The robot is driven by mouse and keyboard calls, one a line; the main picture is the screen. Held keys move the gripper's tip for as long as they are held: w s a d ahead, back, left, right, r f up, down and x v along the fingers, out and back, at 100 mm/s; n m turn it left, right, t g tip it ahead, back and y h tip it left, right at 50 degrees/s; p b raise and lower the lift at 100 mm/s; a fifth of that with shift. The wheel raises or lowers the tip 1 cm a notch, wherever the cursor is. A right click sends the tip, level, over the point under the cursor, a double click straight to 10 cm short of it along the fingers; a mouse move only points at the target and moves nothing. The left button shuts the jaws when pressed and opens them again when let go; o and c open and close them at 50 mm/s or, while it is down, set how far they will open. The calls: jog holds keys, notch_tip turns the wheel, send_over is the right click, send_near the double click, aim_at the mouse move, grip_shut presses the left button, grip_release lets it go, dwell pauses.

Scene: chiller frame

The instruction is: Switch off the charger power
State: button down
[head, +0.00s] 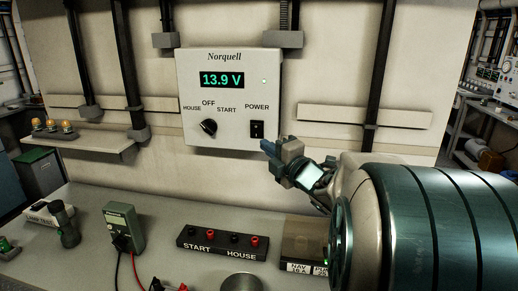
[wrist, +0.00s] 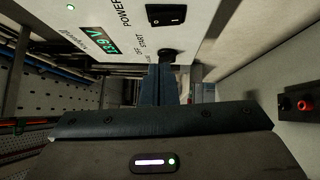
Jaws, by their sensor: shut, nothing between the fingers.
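The white Norquell charger (head: 228,85) is on the wall, its display (head: 222,80) reading 13.9 V and a small green light lit on its front. The black rocker switch (head: 257,129) under the POWER label is at the lower right; which side is pressed is too small to tell. A black knob (head: 209,126) sits left of it. In the wrist view the switch (wrist: 165,14) is at the top and the knob (wrist: 168,55) is beyond my fingertips. My gripper (head: 265,147) is shut and empty, just below and right of the switch; contact with the charger cannot be told.
On the bench below stand a START/HOUSE terminal block (head: 222,243), a green meter (head: 123,228) with leads, and a box (head: 303,243) at the right. A ledge (head: 85,143) with small lamps is at the left. Dark vertical rails run along the wall.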

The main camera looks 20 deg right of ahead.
aim_at(252, 128)
jog(key=shift+w+d+r+p, duration=0.2)
jog(key=shift+w+p, duration=0.25)
jog(key=shift+w, duration=0.9)
jog(key=shift+w+d+r+p, duration=0.15)
jog(key=shift+w+d+p, duration=0.2)
jog(key=shift+w, duration=0.95)
jog(key=shift+w+d+r+p, duration=0.15)
jog(key=shift+w+p, duration=0.35)
jog(key=shift+w, duration=0.85)
jog(key=shift+w+a+f+b, duration=0.1)
jog(key=shift+a+b, duration=0.05)
jog(key=shift+b, duration=0.2)
